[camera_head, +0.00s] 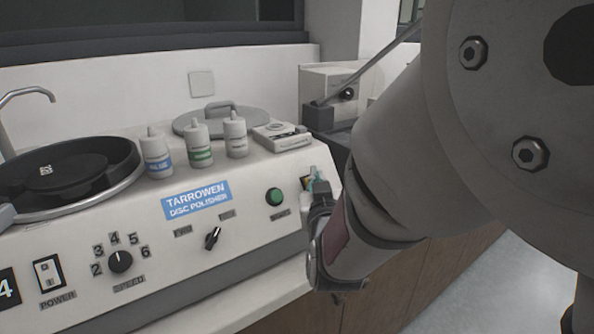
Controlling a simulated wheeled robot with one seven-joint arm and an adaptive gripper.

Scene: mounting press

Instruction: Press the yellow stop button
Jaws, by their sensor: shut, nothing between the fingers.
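No yellow stop button shows in the head view; my arm covers the middle and right of the picture and may hide it. The nearest control in view is a round green button (275,196) on the sloped front panel of the disc polisher (225,235). My gripper (319,192) is just right of the panel's right end, partly hidden by my own wrist. It is shut, with nothing seen in it. I cannot tell whether it touches anything.
The panel also has a black toggle (212,238), a speed knob (120,261) and a power switch (47,273). Several white bottles (157,154) stand on top, beside a round lid (222,119). A grey machine (335,82) stands behind my arm. Floor (500,285) is clear at lower right.

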